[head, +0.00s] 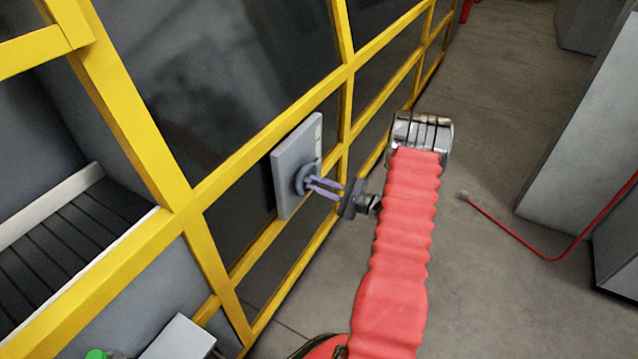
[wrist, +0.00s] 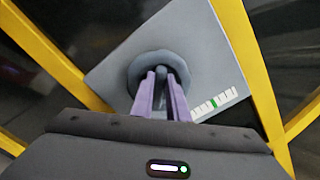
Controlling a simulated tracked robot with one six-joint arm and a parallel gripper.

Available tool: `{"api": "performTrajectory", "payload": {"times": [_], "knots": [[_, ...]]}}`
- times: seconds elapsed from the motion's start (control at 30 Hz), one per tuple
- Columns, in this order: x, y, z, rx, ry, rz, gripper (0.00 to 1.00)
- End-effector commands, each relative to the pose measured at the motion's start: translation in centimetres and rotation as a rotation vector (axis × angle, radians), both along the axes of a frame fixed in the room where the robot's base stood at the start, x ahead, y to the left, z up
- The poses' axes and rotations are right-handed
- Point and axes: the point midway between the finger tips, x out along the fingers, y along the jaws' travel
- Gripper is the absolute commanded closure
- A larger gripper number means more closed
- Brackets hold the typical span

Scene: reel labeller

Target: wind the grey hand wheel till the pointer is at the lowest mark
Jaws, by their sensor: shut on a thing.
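The grey hand wheel (wrist: 139,67) sits on a light grey panel (wrist: 196,45) fixed to the yellow frame. In the head view, the wheel (head: 299,178) is on the face of the panel (head: 287,160), at the picture's middle left. My gripper (wrist: 161,80) has its two purple fingers shut on the wheel's middle part, one on each side. It also shows in the head view (head: 312,186), reaching the wheel from the right. A white scale (wrist: 228,96) with dark ticks and a green patch lies right of the wheel. I cannot make out the pointer apart from these marks.
Yellow frame bars (head: 250,165) with dark panes run around the panel. A slatted conveyor (head: 75,240) is at left, with a light grey box (head: 178,340) below it. Grey cabinets stand at right, and a red hose (head: 520,240) lies on open floor.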

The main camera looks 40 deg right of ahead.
Motion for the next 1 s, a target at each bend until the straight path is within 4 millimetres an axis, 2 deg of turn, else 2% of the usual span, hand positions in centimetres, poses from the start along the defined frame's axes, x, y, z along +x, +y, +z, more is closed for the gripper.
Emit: {"api": "performTrajectory", "payload": {"times": [0.6, 1.0], "knots": [[-0.2, 0.6, -1.1, -0.531, -0.187, 0.003, 1.00], [-0.3, 0.7, -1.5, -0.711, -0.251, 0.005, 1.00]]}}
